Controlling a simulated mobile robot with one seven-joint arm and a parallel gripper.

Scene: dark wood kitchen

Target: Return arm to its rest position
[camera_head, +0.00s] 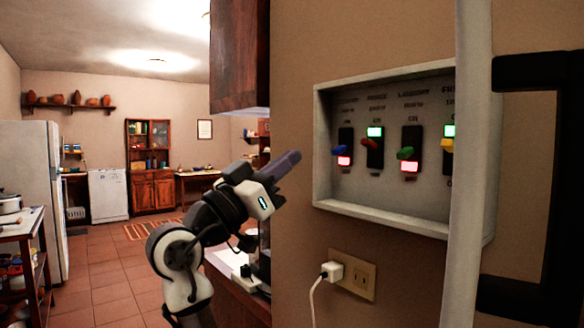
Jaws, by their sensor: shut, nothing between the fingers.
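My gripper (286,166) is at the end of my black and white arm, raised in the middle of the head view. Its fingers are shut with nothing between them. The arm is bent, and the gripper points up and to the right. In the picture it lies left of a grey switch panel (322,150), apart from it. The panel is on the wall and holds several switches with coloured levers and red or green lights. No other view shows the gripper.
A wall outlet (365,285) with a white plug (331,271) is below the panel. A dark wooden cabinet (239,55) hangs above the arm. A counter (240,298) is behind it. A fridge (30,165) stands at the left. Tiled floor (108,285) is open at lower left.

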